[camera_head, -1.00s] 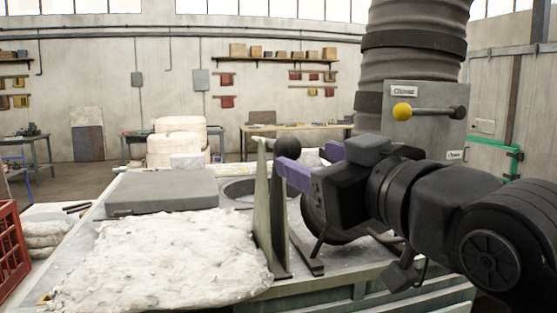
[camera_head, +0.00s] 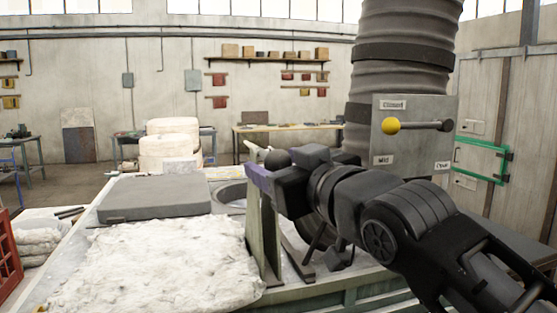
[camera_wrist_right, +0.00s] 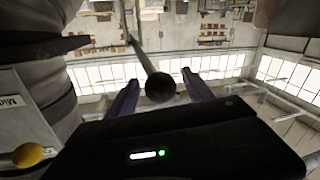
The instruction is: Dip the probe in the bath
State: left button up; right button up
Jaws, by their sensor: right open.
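The probe shows as a rod with a black ball end (camera_head: 277,160), resting at the top of a grey-green upright stand (camera_head: 266,240). The bath is the round opening (camera_head: 232,194) in the bench top behind the stand, partly hidden. My right gripper (camera_head: 258,177), with purple fingers, is open at the stand's top, beside the ball. In the right wrist view, the black ball (camera_wrist_right: 160,87) lies between the two open fingers, with its rod running away beyond them. Whether the fingers touch it I cannot tell. My left gripper is not in view.
A dark grey slab (camera_head: 155,198) lies left of the bath. A lumpy white blanket (camera_head: 150,262) covers the front of the bench. A ribbed duct (camera_head: 405,50) and a panel with a yellow-knobbed lever (camera_head: 391,126) stand at right. A red crate (camera_head: 8,260) is at far left.

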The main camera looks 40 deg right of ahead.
grip_shut()
dwell(0.7)
